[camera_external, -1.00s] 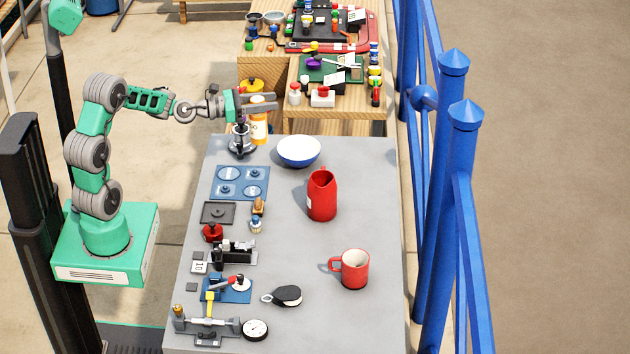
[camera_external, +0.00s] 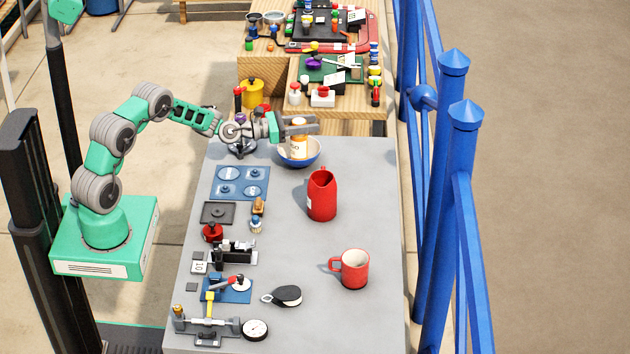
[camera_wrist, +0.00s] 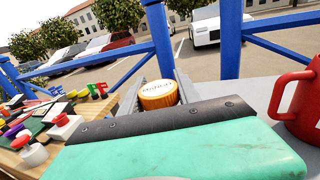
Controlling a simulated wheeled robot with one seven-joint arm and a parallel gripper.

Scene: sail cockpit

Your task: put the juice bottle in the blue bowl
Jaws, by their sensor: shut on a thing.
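The juice bottle (camera_external: 298,146), orange and white with a pale cap, is upright between the fingers of my gripper (camera_external: 300,129). In the wrist view its lettered orange-rimmed cap (camera_wrist: 158,92) shows between the jaws, which are shut on it. The blue bowl (camera_external: 299,161), white inside, stands at the back of the grey table. The bottle is over the bowl in the external view, its lower part in front of or within the bowl's opening. I cannot tell whether its base touches the bowl. The gripper hides part of the bowl's far rim.
A red pitcher (camera_external: 321,197) stands just in front of the bowl, and a red mug (camera_external: 350,269) is farther forward. Blue trays and small tools line the table's left side. A blue railing (camera_external: 459,180) runs along the right.

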